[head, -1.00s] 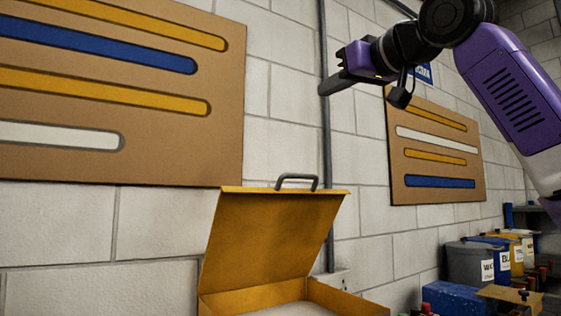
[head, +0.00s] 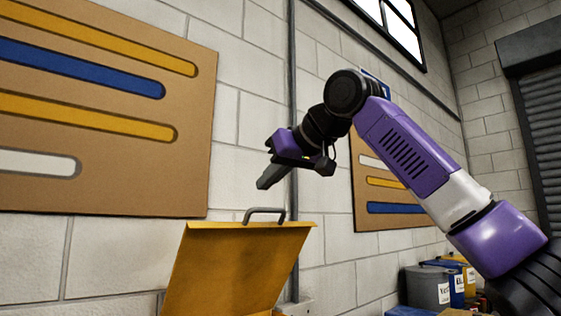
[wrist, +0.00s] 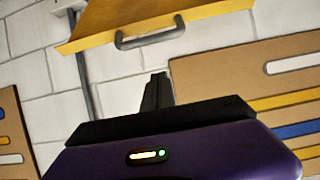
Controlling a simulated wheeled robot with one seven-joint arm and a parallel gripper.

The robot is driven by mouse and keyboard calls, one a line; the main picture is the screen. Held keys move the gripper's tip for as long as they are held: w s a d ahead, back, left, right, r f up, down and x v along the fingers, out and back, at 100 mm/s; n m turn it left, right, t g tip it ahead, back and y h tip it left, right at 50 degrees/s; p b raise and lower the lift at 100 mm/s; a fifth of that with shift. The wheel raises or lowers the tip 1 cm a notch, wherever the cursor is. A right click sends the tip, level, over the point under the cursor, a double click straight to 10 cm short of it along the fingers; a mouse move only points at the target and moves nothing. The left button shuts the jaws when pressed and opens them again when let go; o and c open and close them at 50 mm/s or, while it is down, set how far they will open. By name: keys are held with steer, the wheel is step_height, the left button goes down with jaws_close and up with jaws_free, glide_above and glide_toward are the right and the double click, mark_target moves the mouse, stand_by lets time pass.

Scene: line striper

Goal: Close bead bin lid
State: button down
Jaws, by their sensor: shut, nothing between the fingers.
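The bead bin's yellow lid (head: 240,268) stands open, tilted up, with a grey handle (head: 264,212) on its top edge. The bin body is below the head view's lower edge. In the wrist view the lid (wrist: 150,20) and its handle (wrist: 150,34) show at the top. My gripper (head: 264,184) is shut and empty. In the head view it appears just above the handle, with a small gap between them. In the wrist view the fingers (wrist: 157,88) point toward the handle without touching it.
A block wall with a vertical grey pipe (head: 292,120) stands behind the lid. Boards with coloured stripes hang on it, one at left (head: 100,110) and one at right (head: 385,195). Labelled grey (head: 427,288) and blue bins stand at the lower right.

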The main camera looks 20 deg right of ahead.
steer(key=shift+x, duration=1)
steer(key=shift+s+d+f, duration=0.35)
steer(key=shift+s+f, duration=0.25)
steer(key=shift+f, duration=0.15)
steer(key=shift+s+f, duration=0.7)
steer(key=shift+f, duration=0.05)
steer(key=shift+d, duration=0.1)
